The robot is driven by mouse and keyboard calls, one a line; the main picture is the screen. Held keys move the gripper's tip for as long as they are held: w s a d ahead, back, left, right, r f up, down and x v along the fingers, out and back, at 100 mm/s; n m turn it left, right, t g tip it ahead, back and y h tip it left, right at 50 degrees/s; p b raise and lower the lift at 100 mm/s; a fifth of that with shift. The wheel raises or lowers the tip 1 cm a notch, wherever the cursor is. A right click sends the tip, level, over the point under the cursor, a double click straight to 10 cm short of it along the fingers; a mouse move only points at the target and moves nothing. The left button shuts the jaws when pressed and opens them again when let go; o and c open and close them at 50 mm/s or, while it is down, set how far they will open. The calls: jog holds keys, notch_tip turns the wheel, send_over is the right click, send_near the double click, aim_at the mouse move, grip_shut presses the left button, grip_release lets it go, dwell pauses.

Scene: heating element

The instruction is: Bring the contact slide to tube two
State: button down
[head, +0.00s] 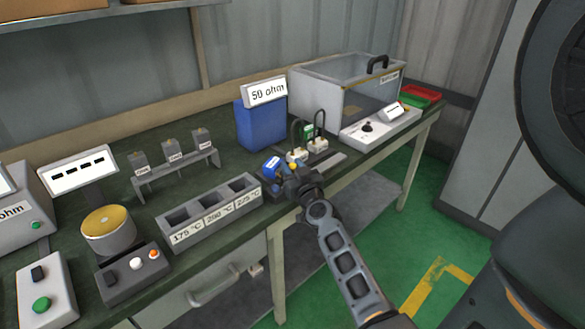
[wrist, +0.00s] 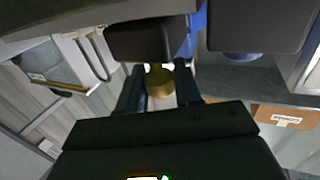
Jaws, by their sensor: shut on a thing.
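My gripper (head: 297,178) is at the front edge of the bench, at a small device with blue tube-like parts (head: 271,166). In the wrist view my gripper (wrist: 160,92) is shut on a brass-coloured round knob (wrist: 159,76), which I take to be the contact slide. A yellow bit of it (head: 293,166) shows just above the fingers in the head view. The gripper hides much of the device. I cannot read any tube numbers, so I cannot tell which tube is tube two or where the slide stands along it.
Left of the gripper is a grey three-slot block (head: 213,216) with temperature labels. Behind are a blue box (head: 261,124) under a "50 ohm" sign and white plugs with dark cables (head: 317,145). A clear-walled case (head: 330,96) stands to the right. Green floor is free in front.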

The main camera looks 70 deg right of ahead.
jog(key=s+d+b, duration=0.1)
jog(key=d+b, duration=0.1)
jog(key=s+d+b, duration=0.2)
jog(key=d, duration=0.1)
jog(key=s+d+b, duration=0.1)
jog(key=d+b, duration=0.1)
jog(key=shift+s+d+f+b, duration=0.1)
jog(key=shift+s+d+b, duration=0.15)
jog(key=shift+d+b, duration=0.1)
jog(key=shift+s+d, duration=0.3)
jog(key=shift+d, duration=0.1)
jog(key=c, duration=0.8)
grip_release()
jog(key=shift+c, duration=0.2)
jog(key=b+v, duration=0.1)
jog(key=v, duration=0.7)
